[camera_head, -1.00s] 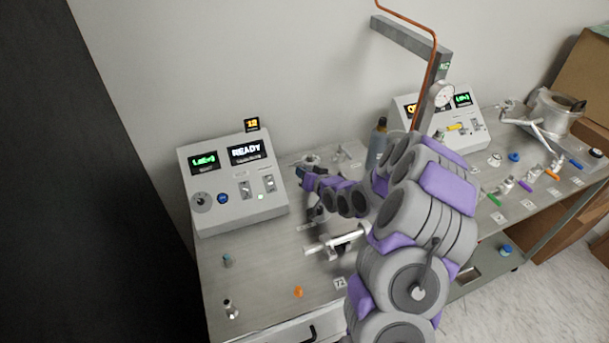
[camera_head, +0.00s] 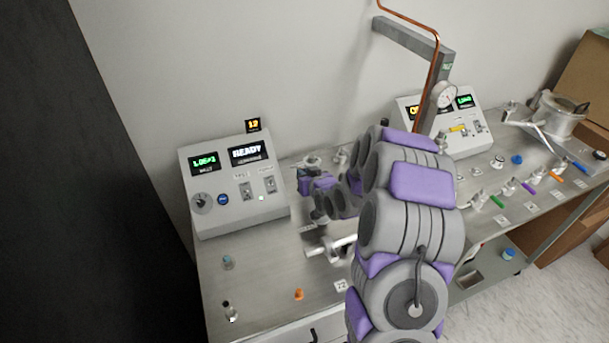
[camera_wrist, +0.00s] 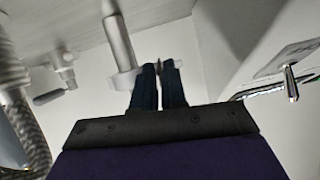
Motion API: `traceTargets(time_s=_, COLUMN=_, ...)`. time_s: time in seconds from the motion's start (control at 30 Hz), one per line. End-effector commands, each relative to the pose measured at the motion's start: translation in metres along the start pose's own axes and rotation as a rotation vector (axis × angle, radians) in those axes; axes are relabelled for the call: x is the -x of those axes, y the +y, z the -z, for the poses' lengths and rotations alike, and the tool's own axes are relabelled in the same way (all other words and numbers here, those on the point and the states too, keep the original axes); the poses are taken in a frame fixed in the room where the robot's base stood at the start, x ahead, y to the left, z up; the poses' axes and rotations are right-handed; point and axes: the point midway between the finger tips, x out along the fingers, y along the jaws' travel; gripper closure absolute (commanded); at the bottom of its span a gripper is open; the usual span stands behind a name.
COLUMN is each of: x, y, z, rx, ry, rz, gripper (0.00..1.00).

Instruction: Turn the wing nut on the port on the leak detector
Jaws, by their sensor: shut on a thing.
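The leak detector is a grey console (camera_head: 232,185) at the left of the bench, with a lit green display and one reading READY. My gripper (camera_head: 303,174) is beside its right side, partly hidden by my arm in the head view. In the wrist view my gripper's two dark fingers (camera_wrist: 160,75) are close together beside a metal tube (camera_wrist: 118,40) with a wider end. A small bit of metal shows at the fingertips, which appears to be the wing nut (camera_wrist: 158,66); most of it is hidden between the fingers. The port's clamp is not clearly seen.
White tubular fittings (camera_head: 318,250) lie on the bench in front of my arm. A small orange part (camera_head: 299,294) and small metal parts are near the front edge. A second console (camera_head: 470,125), a post with a gauge (camera_head: 444,94) and several coloured parts stand to the right.

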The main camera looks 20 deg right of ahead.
Motion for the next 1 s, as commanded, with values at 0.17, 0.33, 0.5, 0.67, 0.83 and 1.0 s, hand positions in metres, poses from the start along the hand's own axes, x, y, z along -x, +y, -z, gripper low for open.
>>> traceTargets(time_s=0.17, x=0.0, y=0.0, z=-0.0022, rx=-0.001, ry=-0.005, rz=0.0, gripper=0.87)
traceTargets(time_s=0.33, x=0.0005, y=0.0, z=-0.0012, rx=-0.001, ry=-0.002, rz=0.0, gripper=0.71)
traceTargets(time_s=0.5, x=0.001, y=0.0003, z=-0.0001, rx=-0.001, ry=0.0, rz=0.0, gripper=0.64)
traceTargets(time_s=0.67, x=0.0013, y=0.0007, z=0.0007, rx=-0.002, ry=0.002, rz=-0.001, gripper=0.64)
traceTargets(time_s=0.83, x=0.0015, y=0.0015, z=0.0016, rx=-0.03, ry=0.004, rz=0.01, gripper=0.64)
traceTargets(time_s=1.0, x=0.0012, y=0.0031, z=0.0026, rx=-0.124, ry=0.007, rz=0.047, gripper=0.64)
